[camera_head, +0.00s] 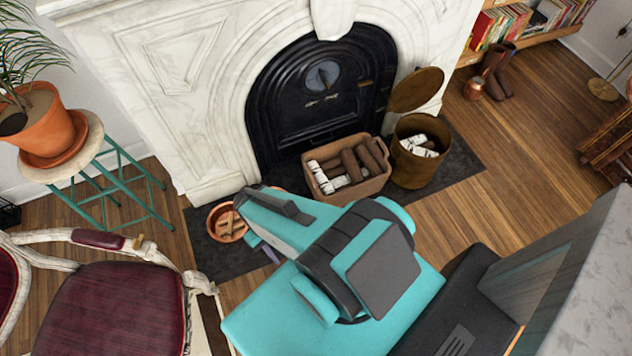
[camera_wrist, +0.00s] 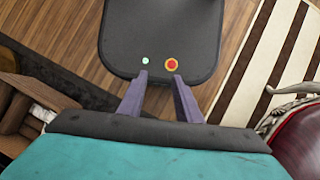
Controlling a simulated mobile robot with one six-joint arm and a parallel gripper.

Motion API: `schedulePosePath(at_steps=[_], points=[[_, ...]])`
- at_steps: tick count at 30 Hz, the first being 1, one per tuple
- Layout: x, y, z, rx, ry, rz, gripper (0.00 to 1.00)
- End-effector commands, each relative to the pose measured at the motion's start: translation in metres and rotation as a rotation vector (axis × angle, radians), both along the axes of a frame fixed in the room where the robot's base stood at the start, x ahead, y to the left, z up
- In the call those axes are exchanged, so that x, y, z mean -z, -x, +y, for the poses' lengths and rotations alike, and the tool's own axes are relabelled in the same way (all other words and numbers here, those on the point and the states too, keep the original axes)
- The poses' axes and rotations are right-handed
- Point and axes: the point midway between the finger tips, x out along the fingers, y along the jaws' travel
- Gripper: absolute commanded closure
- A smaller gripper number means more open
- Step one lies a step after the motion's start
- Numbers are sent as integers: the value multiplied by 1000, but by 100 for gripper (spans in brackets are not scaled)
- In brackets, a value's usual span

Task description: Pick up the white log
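Several white birch logs (camera_head: 322,176) lie with brown logs (camera_head: 362,160) in a brown basket (camera_head: 358,192) before the fireplace. More white pieces (camera_head: 417,146) are in a brass bucket (camera_head: 410,174) to its right. A white log (camera_wrist: 42,113) also shows at the left edge of the wrist view, partly cut off beside brown logs (camera_wrist: 14,112). My gripper (camera_wrist: 160,77) is open and empty, its two purple fingers apart. In the head view the purple fingers (camera_head: 268,252) are mostly hidden by my arm, left of and nearer than the basket.
Wooden floor (camera_head: 500,205) is open at right.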

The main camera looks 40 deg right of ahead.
Motion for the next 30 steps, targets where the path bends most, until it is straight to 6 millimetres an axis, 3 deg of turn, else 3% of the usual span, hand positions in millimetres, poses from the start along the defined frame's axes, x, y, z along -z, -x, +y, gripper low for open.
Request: schedulePosePath(at_steps=[7, 8, 12, 16, 18, 23, 30], points=[[0, 0, 0, 0, 0, 0, 69], [0, 0, 0, 0, 0, 0, 67], [0, 0, 1, -7, -6, 2, 45], [2, -1, 3, -34, -34, 12, 45], [5, -5, -11, -63, -62, 17, 45], [28, -31, -7, -100, -161, 16, 45], [62, -84, -15, -94, -281, -29, 45]])
